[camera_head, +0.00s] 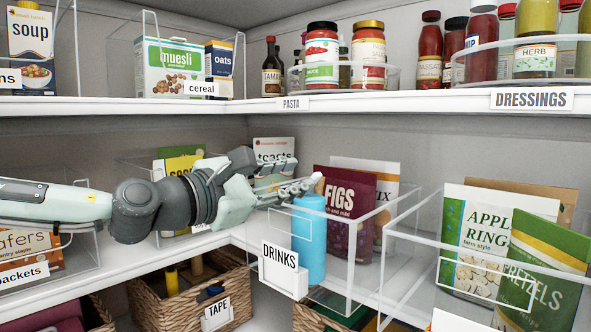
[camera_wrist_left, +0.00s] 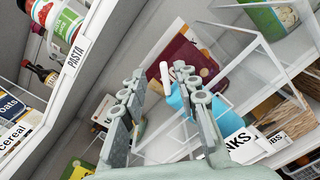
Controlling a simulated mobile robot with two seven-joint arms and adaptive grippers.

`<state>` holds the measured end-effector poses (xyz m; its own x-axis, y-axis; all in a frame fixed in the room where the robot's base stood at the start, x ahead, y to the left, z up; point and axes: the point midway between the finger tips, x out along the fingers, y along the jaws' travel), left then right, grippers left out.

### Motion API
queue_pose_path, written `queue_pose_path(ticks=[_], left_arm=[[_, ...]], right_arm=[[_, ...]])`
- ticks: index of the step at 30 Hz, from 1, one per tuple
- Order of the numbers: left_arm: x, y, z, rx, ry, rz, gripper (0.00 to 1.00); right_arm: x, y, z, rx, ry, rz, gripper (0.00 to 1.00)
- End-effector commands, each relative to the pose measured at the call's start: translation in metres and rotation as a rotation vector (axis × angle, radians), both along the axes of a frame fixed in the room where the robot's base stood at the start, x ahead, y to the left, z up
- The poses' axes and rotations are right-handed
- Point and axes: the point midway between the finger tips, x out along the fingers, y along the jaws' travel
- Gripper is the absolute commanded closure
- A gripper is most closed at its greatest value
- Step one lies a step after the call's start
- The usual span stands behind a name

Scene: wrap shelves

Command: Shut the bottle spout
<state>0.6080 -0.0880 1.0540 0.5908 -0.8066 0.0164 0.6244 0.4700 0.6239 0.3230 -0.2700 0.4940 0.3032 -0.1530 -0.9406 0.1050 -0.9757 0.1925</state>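A blue bottle (camera_head: 309,245) stands upright in a clear bin behind the DRINKS label. In the left wrist view the bottle (camera_wrist_left: 175,102) is partly covered by a finger. Its pale spout (camera_wrist_left: 164,74) sticks out from the top, seen between my fingers; in the head view the spout's tip (camera_head: 317,177) shows just past a fingertip. My left gripper (camera_head: 301,173) is at the bottle's top, reaching in from the left. In the left wrist view its two fingers (camera_wrist_left: 160,76) are apart with nothing gripped. The spout's hinge is hidden. My right gripper is out of view.
A FIGS box (camera_head: 345,205) stands right behind the bottle. Clear bin walls (camera_head: 348,262) surround the bottle. The upper shelf edge (camera_head: 370,101) runs above my gripper. Wicker baskets (camera_head: 170,308) sit below, and a bin of snack packets is at right.

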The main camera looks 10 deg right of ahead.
Motion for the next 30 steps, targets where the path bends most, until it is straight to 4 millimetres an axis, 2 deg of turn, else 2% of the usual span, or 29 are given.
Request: queue_pose_path(ticks=[5, 15, 19, 30], left_arm=[[0.002, -0.003, -0.006, 0.041, -0.026, -0.009, 0.69], [0.032, -0.046, -0.006, 0.037, -0.024, -0.008, 0.69], [0.040, -0.056, -0.006, 0.037, -0.023, -0.008, 0.69], [0.044, -0.061, -0.006, 0.036, -0.022, -0.007, 0.71]], right_arm=[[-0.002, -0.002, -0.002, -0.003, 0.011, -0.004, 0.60], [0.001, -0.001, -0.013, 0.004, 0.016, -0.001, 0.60], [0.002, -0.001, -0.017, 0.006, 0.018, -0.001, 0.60], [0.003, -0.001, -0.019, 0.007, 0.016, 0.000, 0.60]])
